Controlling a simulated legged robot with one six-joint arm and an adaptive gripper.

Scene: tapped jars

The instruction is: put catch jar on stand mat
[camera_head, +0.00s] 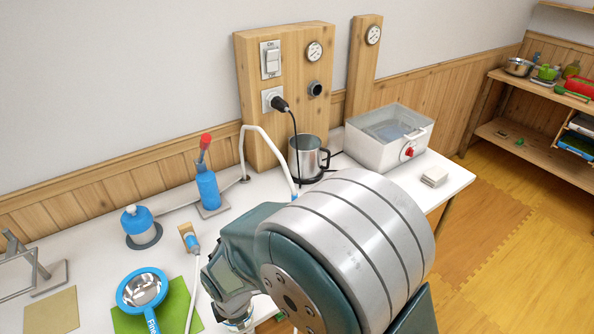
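My arm fills the lower middle of the view, and its end runs down to the bottom edge, so my gripper's fingers do not show. No thing is clearly recognisable as the catch jar. A metal mug-like vessel with a handle (303,161) stands at the back, below the wooden panel. A squat blue jar-like vessel (137,219) stands on a dark round base at the left. A tan square mat (50,311) lies bare at the lower left; a green mat (181,302) lies right of it. I cannot tell which is the stand mat.
A blue round pan-like thing (143,291) lies over the green mat. A blue pump with a red knob (207,187), a metal stand (49,276) and a clear-lidded bath (380,152) stand on the white table (85,253). A white hose arches beside the panel (254,101).

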